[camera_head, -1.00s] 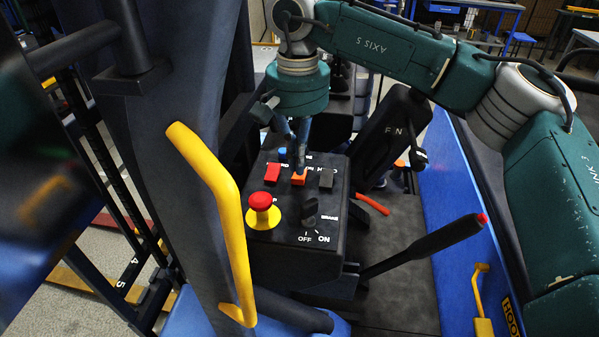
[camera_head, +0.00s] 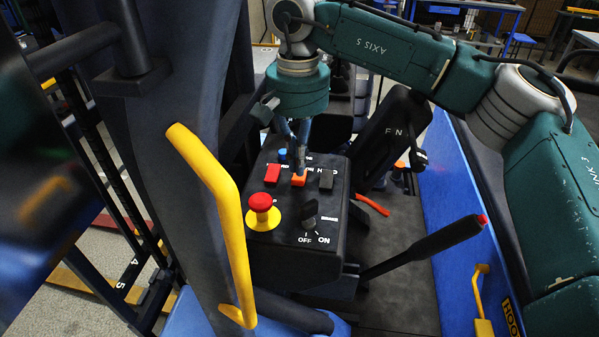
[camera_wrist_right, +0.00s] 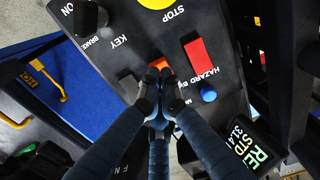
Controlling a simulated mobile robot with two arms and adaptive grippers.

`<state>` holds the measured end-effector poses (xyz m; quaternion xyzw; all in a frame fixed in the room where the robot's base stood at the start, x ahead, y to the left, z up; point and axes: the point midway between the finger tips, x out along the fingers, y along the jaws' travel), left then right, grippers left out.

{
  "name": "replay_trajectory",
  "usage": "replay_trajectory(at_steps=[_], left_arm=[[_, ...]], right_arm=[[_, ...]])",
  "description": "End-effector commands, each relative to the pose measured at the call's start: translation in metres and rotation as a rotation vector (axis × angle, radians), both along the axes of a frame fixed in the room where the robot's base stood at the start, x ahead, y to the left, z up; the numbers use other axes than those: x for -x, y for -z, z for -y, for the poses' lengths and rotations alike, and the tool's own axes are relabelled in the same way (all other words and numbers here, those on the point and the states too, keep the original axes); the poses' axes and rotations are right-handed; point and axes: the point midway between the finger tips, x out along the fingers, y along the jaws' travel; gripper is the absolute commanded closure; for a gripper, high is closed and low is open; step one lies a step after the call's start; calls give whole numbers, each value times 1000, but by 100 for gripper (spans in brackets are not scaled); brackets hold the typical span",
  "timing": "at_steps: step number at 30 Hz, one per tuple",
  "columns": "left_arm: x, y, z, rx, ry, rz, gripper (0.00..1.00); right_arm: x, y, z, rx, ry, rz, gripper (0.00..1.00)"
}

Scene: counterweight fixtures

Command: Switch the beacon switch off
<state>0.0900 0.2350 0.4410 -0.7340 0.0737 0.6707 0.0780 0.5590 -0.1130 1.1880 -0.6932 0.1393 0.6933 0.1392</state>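The orange rocker (camera_head: 299,180), which I take to be the beacon switch, is in the middle of the black control panel (camera_head: 275,235), between a red rocker and a black one. Its label is hidden, and I cannot tell which way it is tipped. My right gripper (camera_head: 300,168) points down at its far edge, with fingertips touching it or just above. In the right wrist view the orange rocker (camera_wrist_right: 160,64) shows just beyond the fingertips (camera_wrist_right: 159,88), which are together with nothing visible between them. My left gripper is not in view.
The red rocker (camera_head: 272,174), black rocker (camera_head: 326,179) and blue button (camera_head: 282,154) are close around the fingers. Nearer are the red stop button (camera_head: 261,203) and black OFF/ON knob (camera_head: 310,213). A yellow handrail (camera_head: 222,215) stands left; a black lever (camera_head: 425,248) is right.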

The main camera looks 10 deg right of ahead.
Motion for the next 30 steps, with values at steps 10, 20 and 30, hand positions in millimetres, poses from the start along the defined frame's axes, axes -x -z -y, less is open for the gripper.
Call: replay_trajectory(at_steps=[10,20,30], left_arm=[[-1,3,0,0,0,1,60],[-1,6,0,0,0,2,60],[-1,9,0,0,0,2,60]], right_arm=[[0,4,0,0,0,0,100],[0,9,0,0,0,0,100],[0,14,0,0,0,0,100]])
